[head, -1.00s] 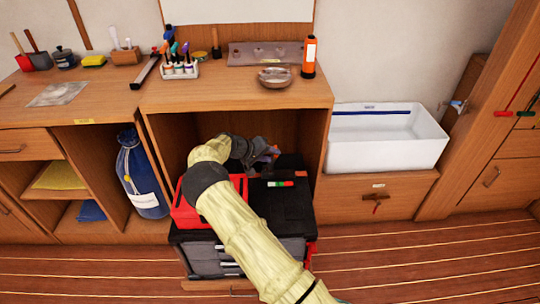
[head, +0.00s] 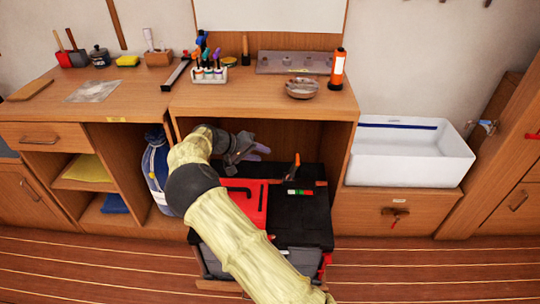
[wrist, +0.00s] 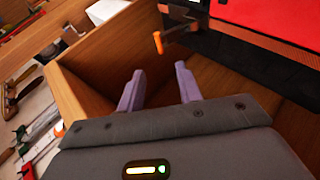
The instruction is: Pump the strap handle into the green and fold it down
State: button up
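The strap handle (head: 296,168) is a dark lever with an orange tip, standing up from the back of the black case. In the wrist view the orange-tipped lever (wrist: 159,42) shows at the top, ahead of the fingers and apart from them. A small strip with red, white and green marks (head: 300,191) lies on the case lid beside the lever's foot; any pointer on it is too small to read. My gripper (head: 258,153) is to the left of the lever. In the wrist view its two purple fingers (wrist: 160,88) are apart with nothing between them.
The cubby walls and top are close around my gripper. A blue bag (head: 157,172) stands left; a white basin (head: 408,155) is right.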

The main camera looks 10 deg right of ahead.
jog(key=shift+s+a+r, duration=0.25)
jog(key=shift+a, duration=0.2)
jog(key=shift+s+d, duration=0.1)
jog(key=shift+d, duration=0.2)
jog(key=c, duration=0.6)
jog(key=shift+m+g+y, duration=0.5)
jog(key=shift+g+y, duration=0.4)
jog(key=s+d, duration=0.1)
jog(key=d, duration=0.3)
jog(key=s+d, duration=0.1)
jog(key=d, duration=0.1)
jog(key=shift+s+r, duration=0.1)
jog(key=shift+s, duration=0.25)
grip_shut()
jog(key=s+d+g+y, duration=0.1)
jog(key=s+d+y, duration=0.2)
jog(key=s+d, duration=0.3)
jog(key=s+r+t+y, duration=0.1)
jog(key=s+r+y, duration=0.1)
jog(key=s, duration=1)
jog(key=s+r+y, duration=0.3)
jog(key=s, duration=0.9)
jog(key=shift+s+a+n+t, duration=0.25)
jog(key=shift+n+t, duration=0.05)
jog(key=shift+t, duration=0.1)
jog(key=shift+s+a+r, duration=0.1)
jog(key=shift+s+a, duration=0.05)
jog(key=shift+s, duration=0.05)
